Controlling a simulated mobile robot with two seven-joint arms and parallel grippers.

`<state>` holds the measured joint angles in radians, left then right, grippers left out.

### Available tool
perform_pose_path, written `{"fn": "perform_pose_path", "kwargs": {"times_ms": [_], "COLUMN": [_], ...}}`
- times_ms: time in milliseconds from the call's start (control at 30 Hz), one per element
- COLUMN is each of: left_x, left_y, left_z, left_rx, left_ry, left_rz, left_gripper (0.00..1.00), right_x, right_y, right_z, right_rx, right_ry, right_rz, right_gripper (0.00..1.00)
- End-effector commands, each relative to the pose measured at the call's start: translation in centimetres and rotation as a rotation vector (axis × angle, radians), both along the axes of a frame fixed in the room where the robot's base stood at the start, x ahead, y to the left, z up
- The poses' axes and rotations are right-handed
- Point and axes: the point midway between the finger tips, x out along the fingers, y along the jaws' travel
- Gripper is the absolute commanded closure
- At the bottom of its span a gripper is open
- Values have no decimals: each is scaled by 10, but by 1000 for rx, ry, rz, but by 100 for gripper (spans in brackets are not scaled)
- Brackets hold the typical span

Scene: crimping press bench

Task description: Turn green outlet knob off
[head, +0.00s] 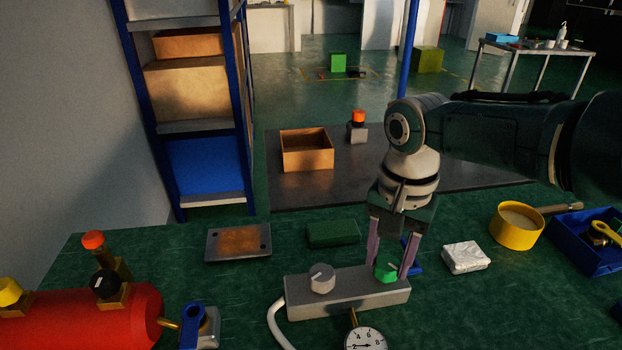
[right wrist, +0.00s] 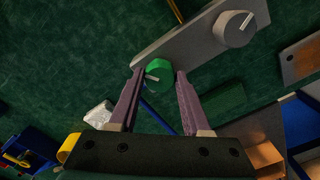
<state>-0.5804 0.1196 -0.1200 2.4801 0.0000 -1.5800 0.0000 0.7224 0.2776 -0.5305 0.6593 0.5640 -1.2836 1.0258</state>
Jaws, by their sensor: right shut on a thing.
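The green outlet knob (head: 385,274) sits on the right part of a grey manifold block (head: 346,297) on the green bench. My right gripper (head: 389,266) reaches down from above with one finger on each side of the knob, shut on it. In the right wrist view the green knob (right wrist: 158,70) sits between the fingertips, and its white pointer mark lies towards the left finger. A grey knob (head: 321,278) with a pale mark sits on the left part of the block. My left gripper is not in view.
A pressure gauge (head: 366,340) stands in front of the block, and a white hose (head: 279,322) leaves its left end. A red tank (head: 85,318) is at left. A white packet (head: 466,257), yellow cup (head: 516,228) and blue bin (head: 585,250) are at right.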

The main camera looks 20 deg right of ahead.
Motion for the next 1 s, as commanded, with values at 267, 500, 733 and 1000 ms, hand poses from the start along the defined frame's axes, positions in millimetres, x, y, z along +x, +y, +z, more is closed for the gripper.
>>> {"fn": "perform_pose_path", "kwargs": {"times_ms": [267, 500, 733, 1000], "left_x": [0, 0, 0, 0], "left_y": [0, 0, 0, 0], "left_z": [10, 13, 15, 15], "left_rx": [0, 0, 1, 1], "left_ry": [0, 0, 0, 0], "left_rz": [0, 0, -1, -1], "left_gripper": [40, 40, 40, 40], "right_x": [0, 1, 1, 1], "right_y": [1, 0, 0, -1], "right_z": [2, 1, 1, 1], "right_rx": [2, 0, 0, -3], "right_ry": [1, 0, 0, -1], "right_rz": [-259, -441, -556, -613], "right_gripper": [100, 100, 100, 100]}}
